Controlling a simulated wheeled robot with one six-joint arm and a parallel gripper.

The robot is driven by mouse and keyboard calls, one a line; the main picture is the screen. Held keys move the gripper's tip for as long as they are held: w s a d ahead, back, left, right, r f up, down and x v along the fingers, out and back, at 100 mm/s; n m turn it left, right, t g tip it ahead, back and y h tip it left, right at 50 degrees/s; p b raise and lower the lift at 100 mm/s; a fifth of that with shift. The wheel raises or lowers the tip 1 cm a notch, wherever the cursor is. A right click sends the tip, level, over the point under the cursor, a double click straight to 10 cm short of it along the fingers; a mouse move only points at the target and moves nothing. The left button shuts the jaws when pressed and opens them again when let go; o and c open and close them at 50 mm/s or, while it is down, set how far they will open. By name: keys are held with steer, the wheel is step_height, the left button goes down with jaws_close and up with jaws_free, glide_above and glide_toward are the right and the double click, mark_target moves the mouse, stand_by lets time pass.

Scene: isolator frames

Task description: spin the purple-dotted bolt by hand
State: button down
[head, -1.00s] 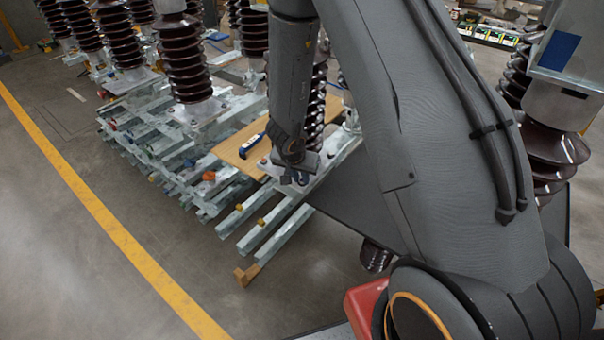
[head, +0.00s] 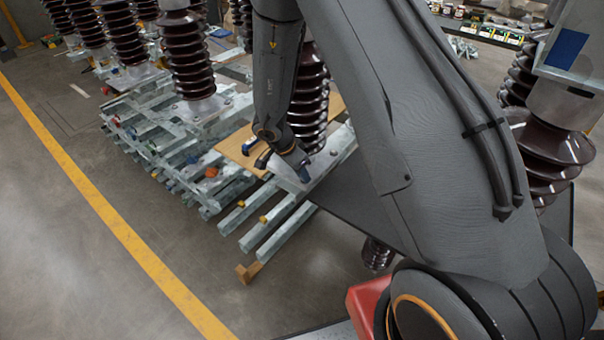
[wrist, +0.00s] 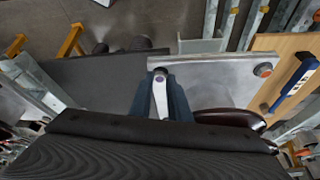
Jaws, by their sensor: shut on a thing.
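My gripper (head: 303,178) is at the edge of the grey metal base plate (head: 322,167) below a brown ribbed insulator (head: 310,105). In the wrist view, the fingers of my gripper (wrist: 160,88) reach up to the front edge of the plate (wrist: 215,78) and are closed around a pale metal piece. A small purplish dot shows near its tip, so I take it as the purple-dotted bolt (wrist: 160,79). The fingers hide most of its sides. Another bolt with an orange-red mark (wrist: 263,70) sits at the plate's right end, apart from my gripper.
A wooden board (head: 236,149) with a blue-handled tool (head: 252,143) lies beside the plate. Galvanized rails (head: 262,228) stick out toward the floor, some with yellow pieces. More insulators (head: 186,58) stand behind. The floor at left is clear.

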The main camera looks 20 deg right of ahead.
steer(key=shift+w+r, duration=0.15)
steer(key=c, duration=1.7)
jaws_free()
steer(key=shift+o, duration=0.2)
steer(key=b+v, duration=0.1)
steer(key=v, duration=0.6)
steer(key=shift+a+r+b, duration=0.15)
steer(key=shift+r+b, duration=0.15)
